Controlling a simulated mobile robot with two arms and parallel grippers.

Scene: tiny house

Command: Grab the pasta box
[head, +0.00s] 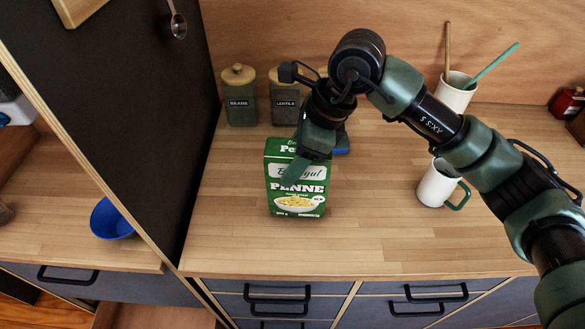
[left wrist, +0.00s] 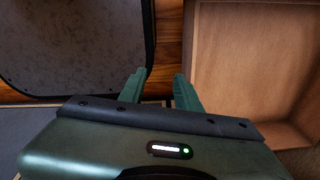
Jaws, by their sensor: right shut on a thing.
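The green pasta box (head: 297,203), labelled PENNE, stands upright on the wooden counter. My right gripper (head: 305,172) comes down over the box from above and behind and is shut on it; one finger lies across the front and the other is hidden. I cannot tell whether the box is clear of the counter. My left gripper (left wrist: 158,84) shows only in the left wrist view. Its two fingers are apart with nothing between them, beside an open wooden drawer or box.
A white mug (head: 433,187) and a utensil pot (head: 456,96) stand to the right. A dark partition (head: 130,90) rises at left, with a blue bowl (head: 108,220) beyond it.

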